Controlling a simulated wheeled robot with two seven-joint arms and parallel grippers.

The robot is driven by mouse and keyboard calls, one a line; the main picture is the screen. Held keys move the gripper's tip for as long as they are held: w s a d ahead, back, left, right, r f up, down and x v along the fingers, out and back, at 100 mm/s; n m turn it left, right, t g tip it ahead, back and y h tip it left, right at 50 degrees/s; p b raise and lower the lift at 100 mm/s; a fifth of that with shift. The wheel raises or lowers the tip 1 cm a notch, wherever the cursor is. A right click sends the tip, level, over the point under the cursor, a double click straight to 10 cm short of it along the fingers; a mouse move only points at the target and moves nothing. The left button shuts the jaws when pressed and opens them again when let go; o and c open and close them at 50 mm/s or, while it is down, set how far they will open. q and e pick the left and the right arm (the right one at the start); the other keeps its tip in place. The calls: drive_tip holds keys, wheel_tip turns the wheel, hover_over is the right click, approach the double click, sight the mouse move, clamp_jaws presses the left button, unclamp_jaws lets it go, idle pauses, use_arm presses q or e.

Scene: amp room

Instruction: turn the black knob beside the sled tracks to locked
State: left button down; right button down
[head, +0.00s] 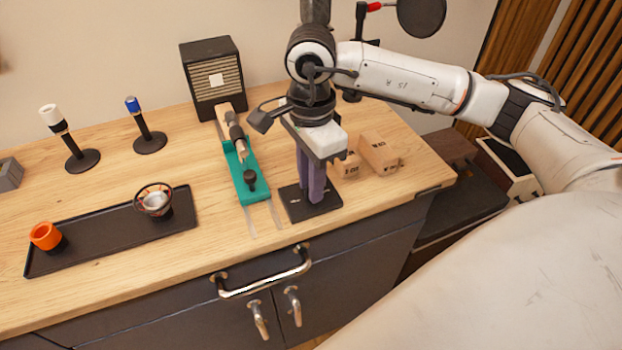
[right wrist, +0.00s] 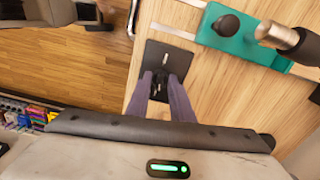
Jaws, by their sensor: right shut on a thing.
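The black knob (right wrist: 159,82) stands on a square black plate (head: 296,208) beside the sled tracks. My right gripper (head: 312,194) points straight down over this plate. In the right wrist view its two purple-grey fingers (right wrist: 160,92) are shut on the knob, one on each side. The fingers hide most of the knob, and I cannot read its setting. The plate also shows in the right wrist view (right wrist: 176,55), with a small pale mark. The teal sled (head: 243,170) sits on its pale tracks (head: 250,222) just left of the plate. My left gripper is not in view.
A small black knob (head: 250,179) tops the teal sled. A black speaker box (head: 212,70) stands behind it. Wooden blocks (head: 378,152) lie right of my gripper. A dark tray (head: 100,230) with an orange cup (head: 44,235) lies left. The counter's front edge is close.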

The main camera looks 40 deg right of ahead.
drive_tip(key=shift+f+m+b, duration=0.2)
drive_tip(key=shift+m+b, duration=0.4)
drive_tip(key=shift+b, duration=0.25)
drive_tip(key=shift+r, duration=0.25)
drive_tip(key=c, duration=1.6)
unclamp_jaws()
drive_tip(key=shift+o, duration=0.2)
